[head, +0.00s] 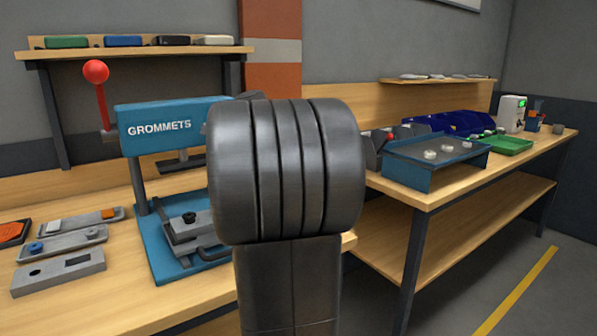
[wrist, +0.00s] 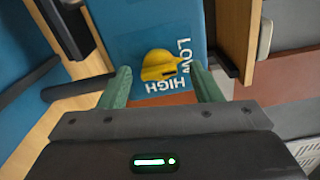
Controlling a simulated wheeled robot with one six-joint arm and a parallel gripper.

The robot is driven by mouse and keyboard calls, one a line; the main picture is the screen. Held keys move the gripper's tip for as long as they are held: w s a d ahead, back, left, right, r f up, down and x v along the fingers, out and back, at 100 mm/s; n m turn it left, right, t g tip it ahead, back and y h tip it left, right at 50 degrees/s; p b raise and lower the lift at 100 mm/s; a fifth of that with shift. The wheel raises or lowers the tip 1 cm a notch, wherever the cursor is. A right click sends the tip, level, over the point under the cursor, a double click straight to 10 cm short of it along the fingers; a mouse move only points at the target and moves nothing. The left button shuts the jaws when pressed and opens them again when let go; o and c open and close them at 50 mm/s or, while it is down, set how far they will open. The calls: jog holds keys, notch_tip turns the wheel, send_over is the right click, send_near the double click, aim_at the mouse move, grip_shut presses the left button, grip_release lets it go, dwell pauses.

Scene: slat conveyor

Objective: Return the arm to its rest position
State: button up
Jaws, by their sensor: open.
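In the wrist view my gripper (wrist: 160,67) is open, with its two green fingers spread apart. A yellow knob (wrist: 157,72) on a blue panel (wrist: 140,20) marked HIGH and LOW shows between the fingertips. I see bare panel between the knob and each finger; I cannot tell how far the fingertips are from the panel. In the head view my dark arm fills the middle and my gripper is hidden.
A blue grommet press (head: 150,207) with a red-ball lever (head: 96,72) stands left of my arm, beside grey fixtures (head: 60,272). To the right, a bench (head: 440,190) holds a blue tray stand (head: 405,172) and a green tray (head: 512,146). Floor shows at the lower right.

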jog(key=m+p, duration=1.6)
jog(key=p, duration=0.2)
dwell(0.6)
jog(key=shift+s+a+p, duration=0.1)
jog(key=shift+p, duration=0.2)
